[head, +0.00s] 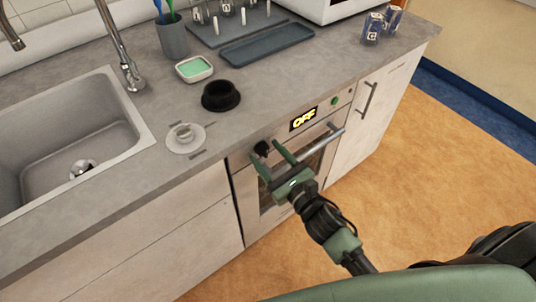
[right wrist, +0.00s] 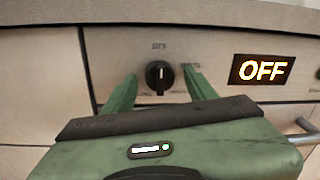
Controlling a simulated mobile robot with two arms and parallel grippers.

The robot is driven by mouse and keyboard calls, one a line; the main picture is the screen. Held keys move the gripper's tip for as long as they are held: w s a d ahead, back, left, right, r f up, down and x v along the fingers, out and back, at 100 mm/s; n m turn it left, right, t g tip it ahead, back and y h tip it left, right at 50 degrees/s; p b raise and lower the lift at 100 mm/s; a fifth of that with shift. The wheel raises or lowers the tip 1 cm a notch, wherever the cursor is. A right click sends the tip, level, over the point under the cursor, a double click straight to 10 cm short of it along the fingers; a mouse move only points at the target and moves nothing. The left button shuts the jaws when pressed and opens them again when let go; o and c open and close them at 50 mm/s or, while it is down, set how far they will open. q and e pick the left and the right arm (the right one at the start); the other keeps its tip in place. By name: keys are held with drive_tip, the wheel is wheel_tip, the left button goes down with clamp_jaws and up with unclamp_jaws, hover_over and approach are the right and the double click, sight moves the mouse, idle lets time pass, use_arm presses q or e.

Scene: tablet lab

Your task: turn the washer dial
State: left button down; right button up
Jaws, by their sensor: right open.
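The washer dial (right wrist: 160,77) is a round black knob with a pale pointer line that stands about upright, on the light front panel of the washer (head: 279,143). In the head view the dial (head: 261,148) shows dark at the panel's left end. The washer's display (right wrist: 262,70) reads OFF in yellow, and it also shows in the head view (head: 303,119). My right gripper (right wrist: 160,88) is open, with one green finger on each side of the dial and gaps between. In the head view my right gripper (head: 269,152) is at the panel. My left gripper is not in view.
A handle bar (head: 320,143) crosses the washer front, right of my right gripper. A green button (head: 334,101) sits right of the display.

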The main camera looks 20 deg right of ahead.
clamp_jaws()
